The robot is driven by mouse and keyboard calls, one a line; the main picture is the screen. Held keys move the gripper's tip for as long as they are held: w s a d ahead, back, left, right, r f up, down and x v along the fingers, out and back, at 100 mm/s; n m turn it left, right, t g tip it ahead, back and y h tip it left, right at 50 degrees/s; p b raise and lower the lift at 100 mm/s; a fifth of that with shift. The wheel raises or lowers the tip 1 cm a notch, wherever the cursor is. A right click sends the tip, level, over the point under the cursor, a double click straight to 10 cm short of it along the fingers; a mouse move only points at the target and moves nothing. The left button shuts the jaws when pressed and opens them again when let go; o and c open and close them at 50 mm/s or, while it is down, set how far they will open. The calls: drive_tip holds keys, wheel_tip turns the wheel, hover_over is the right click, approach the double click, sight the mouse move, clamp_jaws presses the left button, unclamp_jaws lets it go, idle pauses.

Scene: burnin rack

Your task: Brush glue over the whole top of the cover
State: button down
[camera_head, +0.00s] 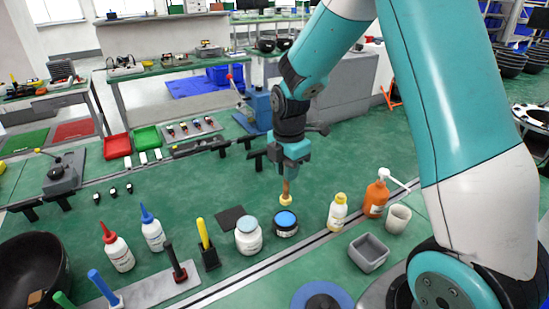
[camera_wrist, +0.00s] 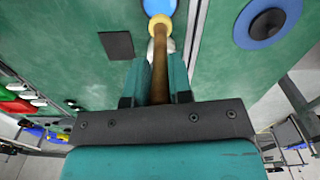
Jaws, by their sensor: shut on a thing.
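My gripper (camera_head: 290,170) is shut on a brush with a brown wooden handle (camera_wrist: 160,65) and a pale yellow end (camera_head: 286,201). The brush hangs nearly upright just above and behind a dark jar with a blue round top (camera_head: 286,220). The yellow end overlaps the blue top (camera_wrist: 160,6) in the wrist view; I cannot tell whether they touch. A flat dark square (camera_head: 230,216) lies left of the jar. A blue disc with a dark centre (camera_head: 322,298) lies at the front. I cannot tell which of these is the cover.
A white jar (camera_head: 248,236) stands close left of the blue-topped jar. A yellow-capped bottle (camera_head: 337,212), an orange pump bottle (camera_head: 375,197), a cup (camera_head: 398,218) and a grey box (camera_head: 368,252) stand right. A yellow-handled tool (camera_head: 203,234) stands left in a black holder.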

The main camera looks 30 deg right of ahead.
sight(286, 193)
drive_tip(key=shift+w+d+f, duration=0.1)
drive_tip(key=shift+w+f, duration=0.05)
drive_tip(key=shift+f, duration=0.1)
wheel_tip(286, 193, down, 5)
drive_tip(key=b, duration=0.5)
drive_tip(key=shift+f, duration=0.2)
drive_tip(key=shift+f, duration=0.6)
idle(1.7)
drive_tip(key=shift+r, duration=0.1)
drive_tip(key=shift+r+p, duration=2.85)
drive_tip(key=shift+r, duration=0.6)
